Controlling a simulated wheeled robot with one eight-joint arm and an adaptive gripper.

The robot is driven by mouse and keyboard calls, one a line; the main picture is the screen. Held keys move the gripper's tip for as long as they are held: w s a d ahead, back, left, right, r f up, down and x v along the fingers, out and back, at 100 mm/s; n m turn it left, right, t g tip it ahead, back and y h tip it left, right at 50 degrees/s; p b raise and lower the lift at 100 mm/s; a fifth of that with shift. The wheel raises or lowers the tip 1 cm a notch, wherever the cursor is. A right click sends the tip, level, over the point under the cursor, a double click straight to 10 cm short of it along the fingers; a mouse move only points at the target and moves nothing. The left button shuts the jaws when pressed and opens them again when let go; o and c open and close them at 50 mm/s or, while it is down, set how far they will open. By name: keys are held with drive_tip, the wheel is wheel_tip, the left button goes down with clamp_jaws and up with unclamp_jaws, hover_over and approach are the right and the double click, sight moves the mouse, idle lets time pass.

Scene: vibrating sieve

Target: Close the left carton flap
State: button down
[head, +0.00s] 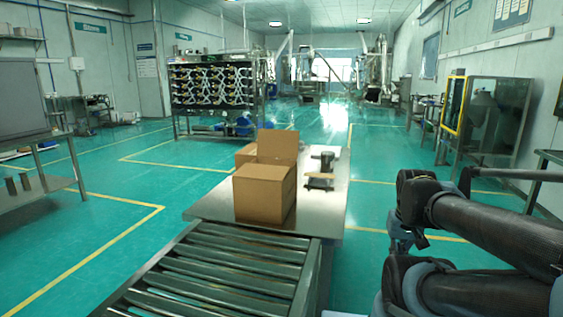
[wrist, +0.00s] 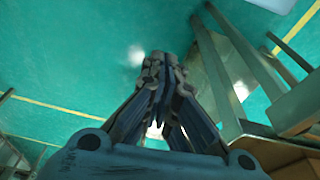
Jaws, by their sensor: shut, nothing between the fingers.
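A brown cardboard carton (head: 264,197) stands on a metal table in the head view. A wide flap (head: 278,147) stands upright at its far side. A smaller cardboard piece (head: 245,153) shows behind its left part; I cannot tell whether it is another flap or a separate box. The carton's inside is hidden. My gripper (wrist: 163,65) is shut and empty in the wrist view, above the green floor and apart from the carton. In the head view my arm is at the right, with clear space between it and the carton.
The metal table (head: 323,215) also holds a small dark device (head: 320,170) right of the carton. A roller conveyor (head: 215,270) adjoins the table's near end. A metal frame (wrist: 225,75) stands right of my gripper in the wrist view. Floor beside the table is free.

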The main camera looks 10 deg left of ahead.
drive_tip(key=w+a+r+n, duration=0.2)
drive_tip(key=w+r+n, duration=0.15)
drive_tip(key=r, duration=0.25)
drive_tip(key=w+a+r+n, duration=0.3)
drive_tip(key=r+n, duration=0.2)
drive_tip(key=r, duration=0.1)
wheel_tip(320, 180, up, 21)
drive_tip(key=n+g, duration=0.1)
drive_tip(key=n, duration=2.5)
hover_over(275, 168)
wheel_tip(275, 168, down, 14)
drive_tip(key=shift+w+a+r, duration=0.1)
drive_tip(key=shift+r, duration=0.1)
